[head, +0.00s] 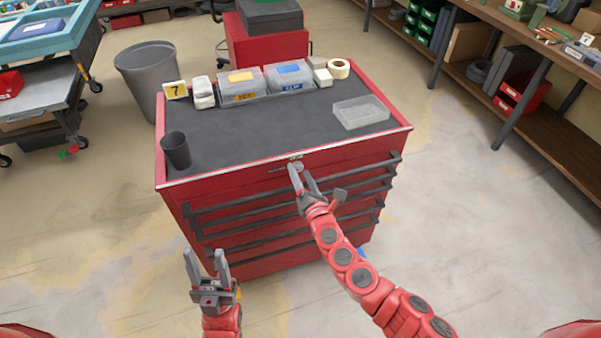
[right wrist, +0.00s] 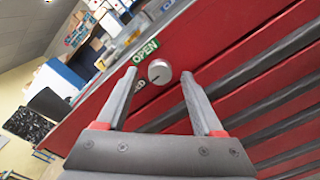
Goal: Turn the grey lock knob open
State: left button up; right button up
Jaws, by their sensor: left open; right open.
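The grey lock knob (right wrist: 160,72) is a round disc on the red front of the tool cabinet, below a green OPEN label (right wrist: 144,51). In the right wrist view it lies between and beyond my right gripper's (right wrist: 158,100) two fingers. In the head view my right gripper (head: 303,177) is at the top middle of the cabinet front, open, and partly covers the knob (head: 296,167). I cannot tell whether a finger touches it. My left gripper (head: 206,262) is open and empty, in front of the cabinet's lower left.
The cabinet top (head: 255,130) holds a dark cup (head: 176,150), two labelled boxes, a clear tray (head: 361,112) and a tape roll (head: 339,68). Dark drawer handles (head: 245,208) stick out below the knob. A grey bin (head: 150,75) stands at the left. The floor in front is clear.

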jog(key=shift+w+a, duration=0.15)
jog(key=shift+w, duration=0.25)
grip_shut()
